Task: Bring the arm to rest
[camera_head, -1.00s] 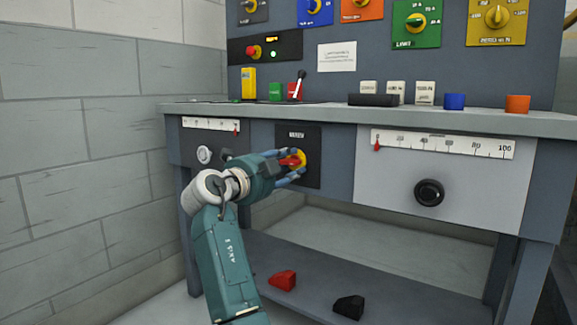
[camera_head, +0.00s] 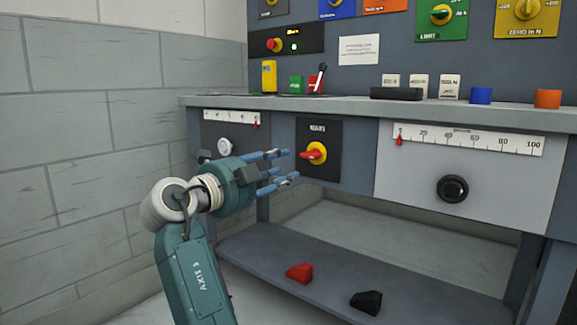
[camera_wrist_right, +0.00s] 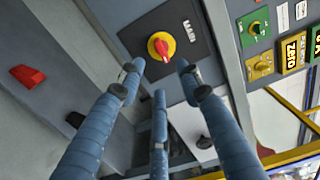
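My right gripper (camera_head: 284,168) is in front of the bench, to the left of a red and yellow rotary switch (camera_head: 316,153) on a black panel. Its blue fingers are spread and empty, with a gap between them and the switch. In the right wrist view, the open fingers (camera_wrist_right: 160,73) reach toward the switch (camera_wrist_right: 161,46), and nothing is between them. The red handle lies roughly sideways in the head view. My left gripper is not in view.
The grey bench (camera_head: 360,107) carries colored blocks and a lever. A slider scale (camera_head: 470,139) and black knob (camera_head: 452,188) are right of the switch. A red piece (camera_head: 299,272) and black piece (camera_head: 366,301) lie on the low shelf. A block wall (camera_head: 90,150) stands left.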

